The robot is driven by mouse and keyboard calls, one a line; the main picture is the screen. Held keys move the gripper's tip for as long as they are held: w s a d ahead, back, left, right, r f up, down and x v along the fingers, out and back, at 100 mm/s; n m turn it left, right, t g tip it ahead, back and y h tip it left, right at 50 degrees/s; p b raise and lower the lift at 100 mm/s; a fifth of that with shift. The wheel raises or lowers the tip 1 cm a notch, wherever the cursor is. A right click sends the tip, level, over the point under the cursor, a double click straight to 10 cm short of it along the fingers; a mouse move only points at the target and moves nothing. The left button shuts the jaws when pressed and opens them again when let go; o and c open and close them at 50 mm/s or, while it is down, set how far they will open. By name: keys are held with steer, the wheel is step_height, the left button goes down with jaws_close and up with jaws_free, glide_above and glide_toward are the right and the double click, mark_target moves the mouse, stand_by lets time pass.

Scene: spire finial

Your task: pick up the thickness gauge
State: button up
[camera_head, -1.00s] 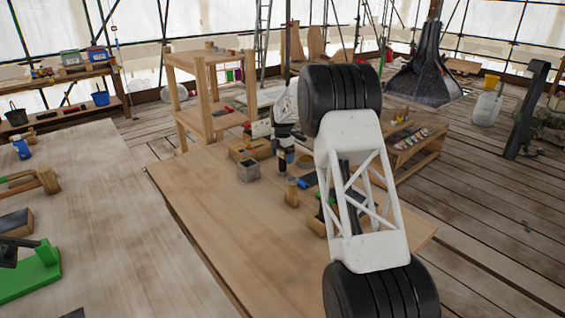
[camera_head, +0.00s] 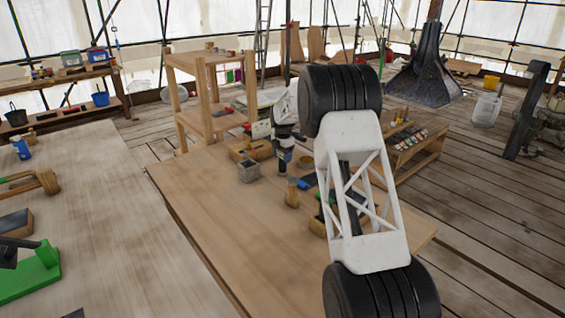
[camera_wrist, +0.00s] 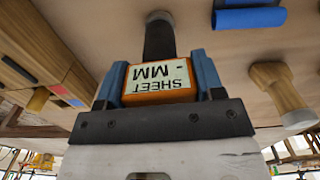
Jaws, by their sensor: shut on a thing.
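The thickness gauge (camera_wrist: 157,82) shows in the wrist view as an orange block with a pale label reading "SHEET - MM", upside down. My gripper (camera_wrist: 158,88) has its two blue fingers on either side of the orange block and is shut on it. A dark cylinder (camera_wrist: 160,42) with a round grey end extends beyond the block; I cannot tell if it touches the table. In the head view my gripper (camera_head: 284,166) is over the back part of the wooden table (camera_head: 225,215), and the gauge is too small to make out.
A grey tub (camera_head: 248,171) stands left of my gripper. A wooden-handled object (camera_head: 292,193) stands just in front; its handle (camera_wrist: 268,78) shows at right in the wrist view. A blue roll (camera_wrist: 250,17) lies nearby. The table's front left is clear.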

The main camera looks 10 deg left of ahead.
steer(key=shift+r, duration=0.1)
steer(key=shift+r, duration=4.95)
steer(key=shift+d, duration=0.1)
steer(key=s+d+f, duration=0.1)
steer(key=s+d, duration=0.1)
steer(key=d, duration=1.1)
steer(key=shift+s+d+f, duration=0.15)
steer(key=shift+d+f, duration=0.2)
steer(key=shift+d, duration=0.05)
steer(key=shift+f, duration=0.15)
steer(key=shift+f, duration=2.4)
steer(key=shift+f, duration=1.6)
